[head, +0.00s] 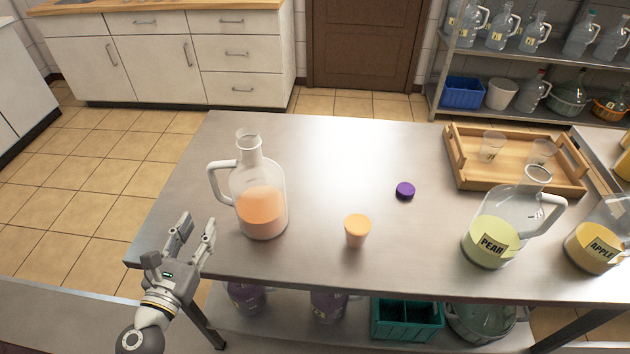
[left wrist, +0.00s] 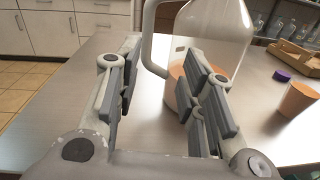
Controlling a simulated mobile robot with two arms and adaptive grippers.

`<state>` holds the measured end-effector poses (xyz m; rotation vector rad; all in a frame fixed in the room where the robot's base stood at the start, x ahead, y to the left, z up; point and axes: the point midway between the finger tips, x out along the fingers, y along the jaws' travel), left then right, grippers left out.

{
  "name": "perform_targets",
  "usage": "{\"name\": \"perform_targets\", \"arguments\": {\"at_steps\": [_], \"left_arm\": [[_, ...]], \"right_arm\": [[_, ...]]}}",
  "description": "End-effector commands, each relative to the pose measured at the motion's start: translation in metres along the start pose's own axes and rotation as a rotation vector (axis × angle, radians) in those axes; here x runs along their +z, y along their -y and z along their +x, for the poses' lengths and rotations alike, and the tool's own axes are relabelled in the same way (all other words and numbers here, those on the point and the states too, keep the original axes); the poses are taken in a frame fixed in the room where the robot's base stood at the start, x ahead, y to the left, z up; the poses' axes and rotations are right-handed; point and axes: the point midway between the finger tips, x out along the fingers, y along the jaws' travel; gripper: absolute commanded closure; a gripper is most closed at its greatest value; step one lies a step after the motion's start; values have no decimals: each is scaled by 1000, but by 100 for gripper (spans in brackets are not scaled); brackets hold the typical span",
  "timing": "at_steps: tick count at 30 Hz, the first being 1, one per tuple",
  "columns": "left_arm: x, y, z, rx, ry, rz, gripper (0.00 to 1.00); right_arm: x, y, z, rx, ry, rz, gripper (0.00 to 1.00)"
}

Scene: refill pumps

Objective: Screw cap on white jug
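The white-handled jug (head: 259,190) stands upright on the left part of the steel table, with orange liquid in its lower half and an open neck. It also shows in the left wrist view (left wrist: 222,45), just beyond the fingers, its top cut off by the frame. A purple cap (head: 405,190) lies on the table to the right of the jug, and shows at the right in the left wrist view (left wrist: 282,75). My left gripper (head: 197,230) is open and empty, left of the jug and apart from it. My right gripper is not in view.
An orange cup (head: 357,231) stands between jug and cap, nearer the front edge. A pear jug (head: 492,243) and an apple jug (head: 596,249) stand at the right. A wooden tray (head: 463,178) with two clear cups is at the back right. The table's back middle is clear.

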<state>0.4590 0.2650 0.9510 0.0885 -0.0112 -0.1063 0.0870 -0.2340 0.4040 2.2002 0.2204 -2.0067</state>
Motion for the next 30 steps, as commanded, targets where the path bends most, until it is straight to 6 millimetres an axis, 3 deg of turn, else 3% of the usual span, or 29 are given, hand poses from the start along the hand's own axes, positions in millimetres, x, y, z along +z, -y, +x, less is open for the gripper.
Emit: {"name": "perform_targets", "arguments": {"at_steps": [4,8,12,15,20,26,30], "left_arm": [[5,46,-4,-157,32,313,63],[-4,98,-17,-355,72,727,63],[-32,142,-38,-578,113,1176,63],[-60,160,-56,-746,136,1484,63],[-108,164,-88,-1046,158,1924,63],[-168,136,-130,-1477,146,2310,63],[-233,113,-157,-1801,135,2432,63]], "right_arm": [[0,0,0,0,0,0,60],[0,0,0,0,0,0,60],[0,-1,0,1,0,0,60],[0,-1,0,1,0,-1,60],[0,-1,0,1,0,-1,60],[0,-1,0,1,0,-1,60],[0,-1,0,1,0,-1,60]]}}
